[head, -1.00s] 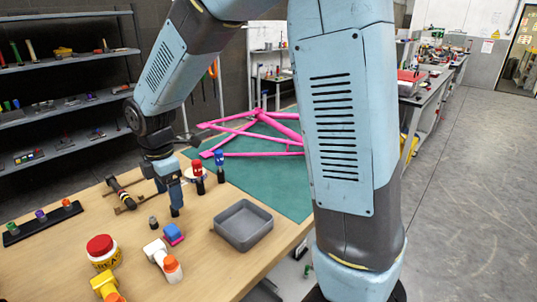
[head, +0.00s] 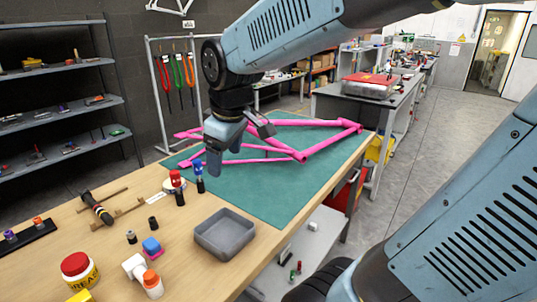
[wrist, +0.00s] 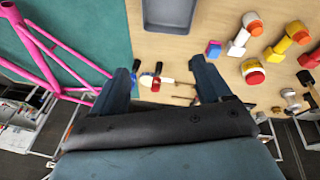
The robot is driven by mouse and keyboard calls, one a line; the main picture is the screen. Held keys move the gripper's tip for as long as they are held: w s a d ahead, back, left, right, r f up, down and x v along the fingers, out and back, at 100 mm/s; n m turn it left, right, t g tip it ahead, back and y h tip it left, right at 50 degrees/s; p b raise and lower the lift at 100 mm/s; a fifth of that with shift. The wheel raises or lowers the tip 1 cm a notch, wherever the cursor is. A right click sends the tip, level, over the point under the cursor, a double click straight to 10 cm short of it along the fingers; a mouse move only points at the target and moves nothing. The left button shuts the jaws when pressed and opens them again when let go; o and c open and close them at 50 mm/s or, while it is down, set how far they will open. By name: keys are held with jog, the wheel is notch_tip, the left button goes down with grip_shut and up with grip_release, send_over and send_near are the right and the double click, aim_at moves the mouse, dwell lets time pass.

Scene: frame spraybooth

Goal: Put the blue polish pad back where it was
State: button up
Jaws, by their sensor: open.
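The blue polish pad (head: 151,245) is a small blue block with a pink underside. It sits on the wooden tabletop, left of the grey tray (head: 225,240), behind the white bottle with an orange cap (head: 152,284). In the wrist view the pad (wrist: 213,48) lies right of the tray (wrist: 170,14). My gripper (head: 214,160) is raised above the table near the green mat, beyond the pad and apart from it. In the wrist view my gripper (wrist: 163,76) has its two fingers wide apart, with nothing between them held.
A red-topped bottle (head: 178,190) and a blue-topped one (head: 199,178) stand close to my gripper. A pink frame (head: 300,155) lies on the green mat (head: 262,190). A yellow, red-lidded jar (head: 80,272) stands at left.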

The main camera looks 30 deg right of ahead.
jog(key=s+d+r+m+t, duration=0.2)
jog(key=s+d+m, duration=0.4)
jog(key=s+m, duration=0.2)
jog(key=shift+s, duration=0.2)
jog(key=shift+r, duration=0.1)
